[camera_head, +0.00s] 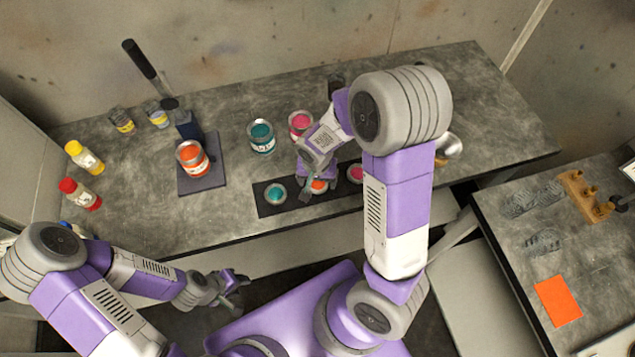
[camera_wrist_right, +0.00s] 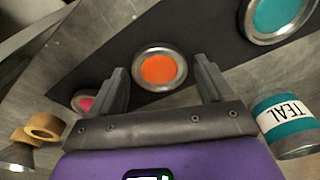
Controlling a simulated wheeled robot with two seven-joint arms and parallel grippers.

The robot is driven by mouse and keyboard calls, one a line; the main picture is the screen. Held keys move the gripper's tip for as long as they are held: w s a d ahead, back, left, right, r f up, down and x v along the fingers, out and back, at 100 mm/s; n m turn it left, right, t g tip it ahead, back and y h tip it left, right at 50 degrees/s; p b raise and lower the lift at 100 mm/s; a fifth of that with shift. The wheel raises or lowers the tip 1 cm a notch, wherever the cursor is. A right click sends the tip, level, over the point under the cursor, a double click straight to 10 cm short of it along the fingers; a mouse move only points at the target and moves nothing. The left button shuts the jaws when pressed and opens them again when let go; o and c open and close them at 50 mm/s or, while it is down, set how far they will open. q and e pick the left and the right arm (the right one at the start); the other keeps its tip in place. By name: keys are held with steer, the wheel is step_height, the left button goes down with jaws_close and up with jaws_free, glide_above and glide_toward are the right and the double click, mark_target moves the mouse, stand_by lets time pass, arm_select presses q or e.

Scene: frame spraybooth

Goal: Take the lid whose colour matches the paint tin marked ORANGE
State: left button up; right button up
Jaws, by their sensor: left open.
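The orange lid (camera_head: 318,186) lies on a dark strip (camera_wrist_right: 208,32) between a teal lid (camera_head: 275,194) and a pink lid (camera_head: 355,173). My right gripper (camera_head: 312,184) is over the orange lid. In the right wrist view its fingers are spread apart, with the orange lid (camera_wrist_right: 162,70) showing between and beyond their tips, not gripped. An orange tin (camera_head: 193,160) stands on a dark square stand at the left; its label is too small to read. My left gripper (camera_head: 235,281) is open and empty, in front of the table's front edge.
A teal tin (camera_head: 261,138), labelled TEAL in the wrist view, and a pink tin (camera_head: 300,122) stand behind the lids. A side table at right holds an orange sheet (camera_head: 558,300).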

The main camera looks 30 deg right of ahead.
steer(key=c, duration=0.8)
